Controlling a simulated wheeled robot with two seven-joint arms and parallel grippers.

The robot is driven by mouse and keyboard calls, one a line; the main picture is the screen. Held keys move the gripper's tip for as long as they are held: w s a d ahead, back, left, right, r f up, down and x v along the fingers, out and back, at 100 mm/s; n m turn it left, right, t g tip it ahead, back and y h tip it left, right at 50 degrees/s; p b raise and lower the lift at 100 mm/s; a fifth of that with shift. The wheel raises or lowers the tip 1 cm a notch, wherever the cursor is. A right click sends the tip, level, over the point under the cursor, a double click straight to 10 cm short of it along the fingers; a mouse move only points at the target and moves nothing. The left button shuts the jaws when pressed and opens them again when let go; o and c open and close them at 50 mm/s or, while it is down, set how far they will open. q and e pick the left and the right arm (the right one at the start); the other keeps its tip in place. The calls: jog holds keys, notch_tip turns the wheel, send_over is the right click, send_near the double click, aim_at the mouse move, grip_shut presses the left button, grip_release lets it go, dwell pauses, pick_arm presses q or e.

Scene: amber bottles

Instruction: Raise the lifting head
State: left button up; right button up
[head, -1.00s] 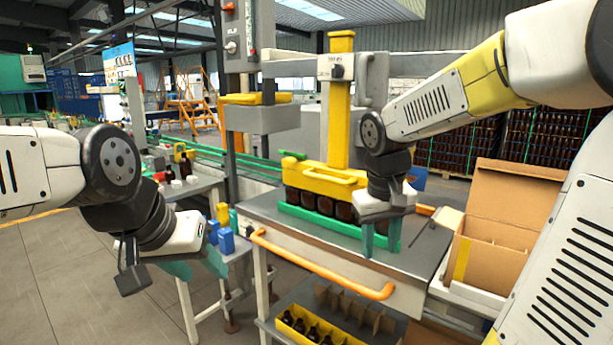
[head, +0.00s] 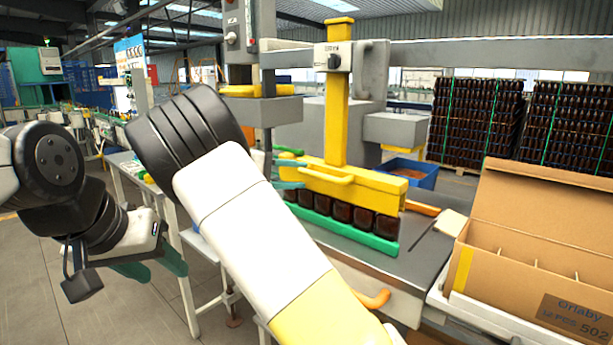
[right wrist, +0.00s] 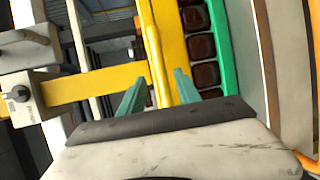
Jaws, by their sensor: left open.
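The yellow lifting head (head: 355,187) hangs on a yellow column (head: 337,120), low over a row of dark amber bottles (head: 342,211) in a green rail (head: 350,236). A yellow handle (head: 325,174) runs along its front. My right gripper (head: 291,174) is at the head's left end, its teal fingers apart and pointing toward the handle; my forearm hides the rest of it. In the right wrist view the open fingers (right wrist: 157,88) straddle a yellow bar (right wrist: 153,45), with no clear contact. My left gripper (head: 152,266) is open and empty at the lower left.
An open cardboard box (head: 530,250) with dividers stands at the right of the table (head: 410,262). An orange rail (head: 376,299) runs along the table's front. A blue crate (head: 410,172) and stacked bottle pallets (head: 475,125) are behind.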

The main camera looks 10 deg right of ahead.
aim_at(316, 176)
jog(key=x, duration=0.7)
jog(key=shift+d, duration=0.15)
grip_shut()
dwell(1.2)
